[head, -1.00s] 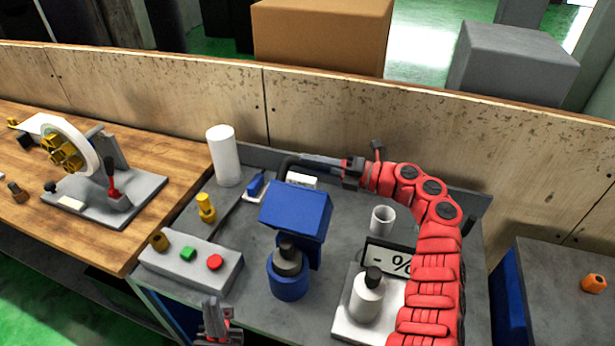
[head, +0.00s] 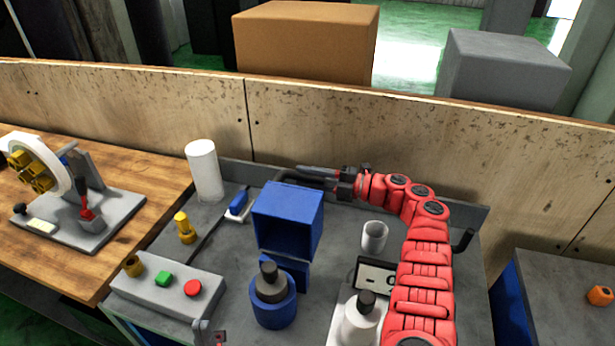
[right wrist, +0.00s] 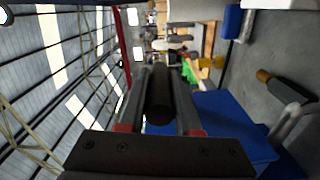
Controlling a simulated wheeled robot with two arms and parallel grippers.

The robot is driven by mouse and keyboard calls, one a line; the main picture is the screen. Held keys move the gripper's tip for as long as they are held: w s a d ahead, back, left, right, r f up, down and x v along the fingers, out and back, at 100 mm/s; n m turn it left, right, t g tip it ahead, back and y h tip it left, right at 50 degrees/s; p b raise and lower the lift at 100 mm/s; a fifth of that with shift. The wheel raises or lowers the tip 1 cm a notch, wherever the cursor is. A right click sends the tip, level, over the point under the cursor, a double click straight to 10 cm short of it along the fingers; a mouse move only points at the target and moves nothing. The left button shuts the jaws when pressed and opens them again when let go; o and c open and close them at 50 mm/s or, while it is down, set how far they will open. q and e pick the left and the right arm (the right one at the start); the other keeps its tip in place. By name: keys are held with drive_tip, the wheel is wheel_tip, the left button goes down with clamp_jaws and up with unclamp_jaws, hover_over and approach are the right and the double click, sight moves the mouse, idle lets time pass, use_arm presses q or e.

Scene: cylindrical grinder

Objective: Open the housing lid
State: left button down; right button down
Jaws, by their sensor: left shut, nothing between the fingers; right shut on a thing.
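The blue housing lid (head: 289,205) is tilted back above the blue housing base (head: 273,309), and its hollow, dark inside faces the front. A dark grey knob-topped cylinder (head: 269,281) stands in the base. My right gripper (head: 312,177) is behind and right of the lid, shut on a dark handle bar. In the right wrist view the bar (right wrist: 160,96) lies between the two fingers, with the blue lid (right wrist: 235,122) beside them. The hinge is hidden. My left gripper (head: 208,334) is shut and empty at the bottom edge, in front of the button box.
A button box (head: 170,291) with green and red buttons stands at the front left. A white cylinder (head: 204,170) stands at the back left. A grey cup (head: 374,236), a display (head: 375,275) and a white bottle (head: 360,322) are right of the housing. A wooden wall (head: 400,135) runs behind.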

drive_tip(key=c, duration=0.6)
unclamp_jaws()
drive_tip(key=b+v, duration=0.4)
drive_tip(key=v, duration=1.3)
drive_tip(key=shift+d+b, duration=0.15)
drive_tip(key=shift+b, duration=0.25)
drive_tip(key=shift+c, duration=0.2)
